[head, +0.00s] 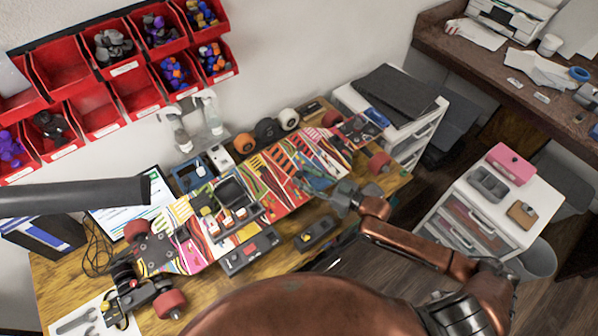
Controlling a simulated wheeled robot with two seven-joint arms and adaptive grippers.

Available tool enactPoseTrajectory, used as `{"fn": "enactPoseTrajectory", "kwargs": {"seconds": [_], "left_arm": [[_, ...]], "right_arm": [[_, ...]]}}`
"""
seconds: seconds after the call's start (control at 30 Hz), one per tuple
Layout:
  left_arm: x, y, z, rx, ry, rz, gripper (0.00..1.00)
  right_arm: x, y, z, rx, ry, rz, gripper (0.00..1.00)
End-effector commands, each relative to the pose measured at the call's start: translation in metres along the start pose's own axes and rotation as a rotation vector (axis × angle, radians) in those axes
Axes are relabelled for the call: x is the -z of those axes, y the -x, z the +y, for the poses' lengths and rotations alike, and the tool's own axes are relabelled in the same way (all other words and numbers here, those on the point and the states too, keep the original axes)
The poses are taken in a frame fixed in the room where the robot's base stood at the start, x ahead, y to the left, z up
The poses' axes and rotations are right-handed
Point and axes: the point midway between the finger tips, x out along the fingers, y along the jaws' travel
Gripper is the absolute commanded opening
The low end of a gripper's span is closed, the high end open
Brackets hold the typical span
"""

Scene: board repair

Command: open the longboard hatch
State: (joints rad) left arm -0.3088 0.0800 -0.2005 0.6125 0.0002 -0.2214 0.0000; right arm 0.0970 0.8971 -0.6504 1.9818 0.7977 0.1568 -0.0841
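The longboard (290,175) lies on the wooden workbench with its wheels up, running from lower left to upper right, its underside covered in colourful stripes. Near its middle is a dark-framed hatch area (232,193) with small parts showing around it. I cannot tell how far the hatch is open. My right gripper (343,198) is at the longboard's near edge, to the right of the hatch area and apart from it. Its fingers are small and blurred against the board, so their opening is unclear. My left gripper is not in view.
Red bins (98,108) hang on the wall behind the bench. Black boxes (250,252) lie along the board's near side. A laptop (130,205) stands at left, spray bottles (182,138) behind. A white drawer unit (480,215) stands at right.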

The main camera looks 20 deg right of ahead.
Motion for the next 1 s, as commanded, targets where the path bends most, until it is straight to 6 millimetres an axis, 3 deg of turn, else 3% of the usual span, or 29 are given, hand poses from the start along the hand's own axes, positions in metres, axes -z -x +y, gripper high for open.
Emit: {"fn": "enactPoseTrajectory", "kwargs": {"seconds": [0.2, 0.53, 1.0], "left_arm": [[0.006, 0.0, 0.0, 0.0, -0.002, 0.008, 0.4], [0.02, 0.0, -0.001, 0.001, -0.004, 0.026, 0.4], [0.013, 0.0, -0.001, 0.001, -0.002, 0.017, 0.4]], "right_arm": [[0.0, -0.022, 0.001, -0.002, 0.001, 0.0, 0.38], [0.0, -0.024, 0.001, -0.004, 0.0, -0.001, 0.38], [0.0, -0.024, 0.001, -0.004, 0.0, -0.001, 0.06]]}}
